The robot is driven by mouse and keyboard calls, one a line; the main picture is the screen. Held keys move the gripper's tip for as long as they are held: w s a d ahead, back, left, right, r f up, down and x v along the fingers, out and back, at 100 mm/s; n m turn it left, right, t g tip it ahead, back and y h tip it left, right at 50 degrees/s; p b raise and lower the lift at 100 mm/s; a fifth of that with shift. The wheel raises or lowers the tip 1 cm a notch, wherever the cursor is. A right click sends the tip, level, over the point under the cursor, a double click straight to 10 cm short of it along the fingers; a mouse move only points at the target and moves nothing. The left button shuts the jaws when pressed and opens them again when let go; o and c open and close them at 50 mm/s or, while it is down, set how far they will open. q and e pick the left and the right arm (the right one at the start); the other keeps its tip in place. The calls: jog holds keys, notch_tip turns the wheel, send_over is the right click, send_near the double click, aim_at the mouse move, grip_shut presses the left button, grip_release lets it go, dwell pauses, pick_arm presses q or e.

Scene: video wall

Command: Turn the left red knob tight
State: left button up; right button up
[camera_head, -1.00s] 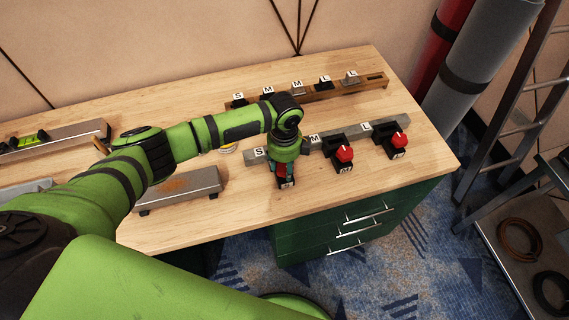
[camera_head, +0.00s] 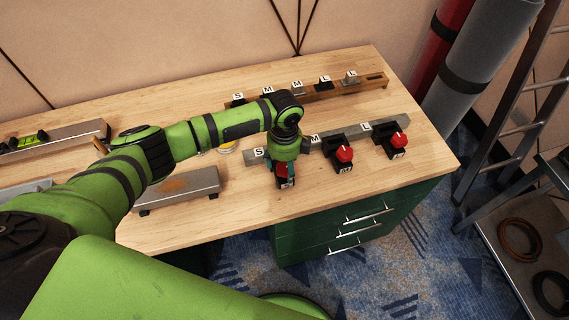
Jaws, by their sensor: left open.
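The left red knob (camera_head: 281,169) is mostly hidden under my left gripper (camera_head: 283,178), at the S position near the front of the workbench. My left gripper points down over it, with its fingers open around or beside the knob; contact cannot be made out. The middle red knob (camera_head: 344,154) and the right red knob (camera_head: 399,140) sit in plain sight on black clamps along the grey bar (camera_head: 357,132). My right gripper is not in view.
A wooden rail (camera_head: 330,90) with several small labelled blocks lies behind the bar. A grey metal block (camera_head: 180,191) lies to the left on the workbench (camera_head: 225,222). A ladder (camera_head: 512,110) and grey roll (camera_head: 480,60) stand to the right.

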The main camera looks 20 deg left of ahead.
aim_at(284, 167)
pick_arm(q)
notch_tip(284, 167, up, 12)
jog(key=shift+f, duration=0.25)
jog(key=shift+f, duration=0.1)
dwell(0.5)
